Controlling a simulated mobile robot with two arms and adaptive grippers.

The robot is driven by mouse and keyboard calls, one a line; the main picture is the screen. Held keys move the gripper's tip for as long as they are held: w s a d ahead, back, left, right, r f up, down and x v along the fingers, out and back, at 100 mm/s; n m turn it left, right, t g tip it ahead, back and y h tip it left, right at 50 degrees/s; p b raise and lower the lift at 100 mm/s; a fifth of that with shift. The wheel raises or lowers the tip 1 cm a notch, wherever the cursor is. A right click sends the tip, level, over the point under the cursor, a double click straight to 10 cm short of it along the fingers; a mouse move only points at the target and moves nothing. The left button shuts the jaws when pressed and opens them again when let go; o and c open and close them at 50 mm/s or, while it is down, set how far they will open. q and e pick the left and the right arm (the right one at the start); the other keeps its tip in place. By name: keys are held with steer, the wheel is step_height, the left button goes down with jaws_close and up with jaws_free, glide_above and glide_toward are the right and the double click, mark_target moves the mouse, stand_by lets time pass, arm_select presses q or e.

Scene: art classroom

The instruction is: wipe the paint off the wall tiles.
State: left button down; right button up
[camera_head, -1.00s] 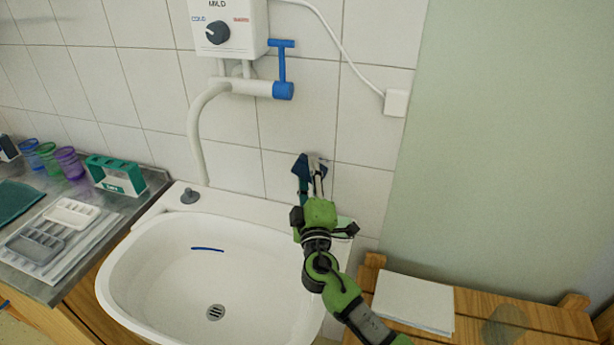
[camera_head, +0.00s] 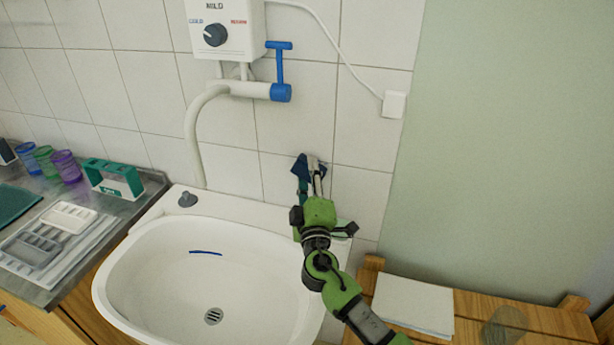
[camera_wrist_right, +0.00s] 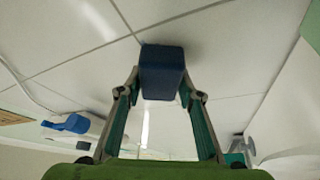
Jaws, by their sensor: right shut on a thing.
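The white wall tiles (camera_head: 300,108) rise behind the sink, and they also show in the right wrist view (camera_wrist_right: 235,55). My right gripper (camera_head: 314,180) is shut on a dark blue block-shaped wiper, perhaps a sponge (camera_wrist_right: 162,72). The wiper also shows in the head view (camera_head: 303,164), up against the tiles just above the sink's back right rim. Whether it presses on the tiles is hard to tell. I see no paint on the visible tiles; the patch behind the wiper and gripper is hidden. My left gripper is not in view.
The white sink (camera_head: 160,262) has a blue streak (camera_head: 206,252) inside. A water heater (camera_head: 226,28) with a blue-handled tap (camera_head: 280,90) hangs above. A metal counter (camera_head: 150,184) with cups and trays is at left. A wooden table (camera_head: 480,312) with paper (camera_head: 413,304) is at right.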

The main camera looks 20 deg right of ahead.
mark_target(325, 172)
steer(key=shift+w+d, duration=0.3)
steer(key=shift+w, duration=0.05)
steer(key=shift+s+d, duration=0.6)
steer(key=shift+d, duration=0.2)
steer(key=shift+s+d, duration=0.6)
steer(key=shift+d, duration=0.15)
steer(key=shift+w+d+b, duration=0.1)
steer(key=shift+b, duration=0.4)
steer(key=shift+w+a+r+b, duration=0.1)
steer(key=shift+w+a+b, duration=0.45)
steer(key=shift+a, duration=0.25)
steer(key=shift+w+a+r+b, duration=0.1)
steer(key=shift+w+a+b, duration=0.3)
steer(key=shift+w+a, duration=0.3)
steer(key=shift+s+a, duration=0.1)
steer(key=shift+s+a+f, duration=0.25)
steer(key=shift+s+a, duration=0.3)
steer(key=shift+s, duration=0.1)
steer(key=shift+s+a+r, duration=0.1)
steer(key=shift+s+a, duration=0.45)
steer(key=shift+s, duration=0.35)
steer(key=shift+s+a, duration=0.55)
steer(key=shift+s, duration=0.3)
